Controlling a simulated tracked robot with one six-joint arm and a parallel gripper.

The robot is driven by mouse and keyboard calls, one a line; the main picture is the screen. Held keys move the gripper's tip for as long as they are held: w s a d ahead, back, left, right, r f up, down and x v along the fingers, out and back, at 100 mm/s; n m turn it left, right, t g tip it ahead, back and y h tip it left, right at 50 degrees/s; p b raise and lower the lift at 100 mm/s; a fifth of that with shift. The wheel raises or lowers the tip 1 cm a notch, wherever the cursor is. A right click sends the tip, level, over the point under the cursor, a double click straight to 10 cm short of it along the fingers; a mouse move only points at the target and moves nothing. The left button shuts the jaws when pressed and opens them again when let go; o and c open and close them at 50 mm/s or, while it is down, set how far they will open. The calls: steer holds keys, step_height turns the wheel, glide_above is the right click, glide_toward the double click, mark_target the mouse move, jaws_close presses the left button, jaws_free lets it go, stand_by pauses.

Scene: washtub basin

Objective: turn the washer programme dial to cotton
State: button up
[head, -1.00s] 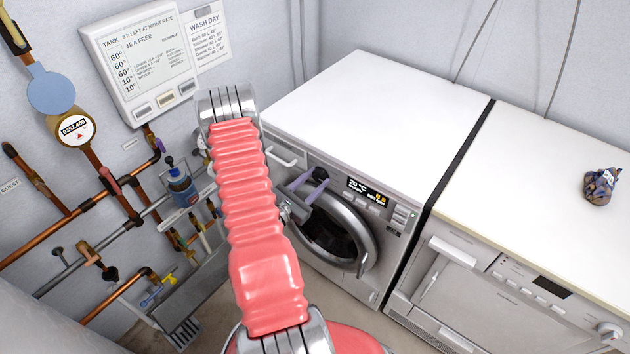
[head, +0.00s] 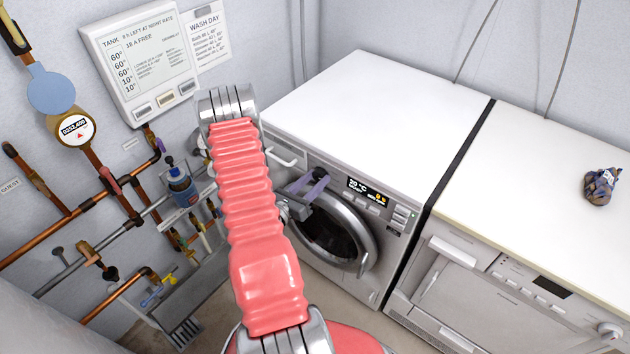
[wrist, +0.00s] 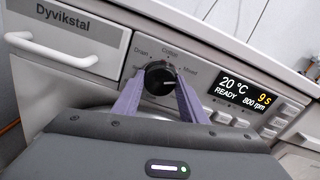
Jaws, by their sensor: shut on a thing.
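The washer's programme dial (wrist: 159,78) is a round black knob on the washer's front panel. Small labels ring it; I read Drain to its upper left, what looks like Cotton above and Mixed to its right. A pale mark shows on the right part of the knob's face; its exact setting is hard to tell. My gripper (wrist: 158,84) has its two purple fingers on either side of the knob, shut on it. In the head view my gripper (head: 309,183) is at the washer panel, and the knob is mostly hidden there.
The washer's display (wrist: 244,92) reads 20 °C, READY, 800 rpm, with buttons beside it. The drawer (wrist: 67,40) marked Dyvikstal has a white handle, left of the dial. The round door (head: 335,232) is below. A second machine (head: 500,290) stands right; pipes line the left wall.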

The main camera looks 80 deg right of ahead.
steer(key=n, duration=1.3)
steer(key=shift+w+f, duration=0.1)
steer(key=shift+w, duration=0.05)
stand_by(0.4)
steer(key=o, duration=1.1)
steer(key=shift+c, duration=0.2)
steer(key=shift+a, duration=0.1)
steer(key=v, duration=1.3)
steer(key=shift+w+a, duration=0.15)
steer(key=shift+a, duration=0.05)
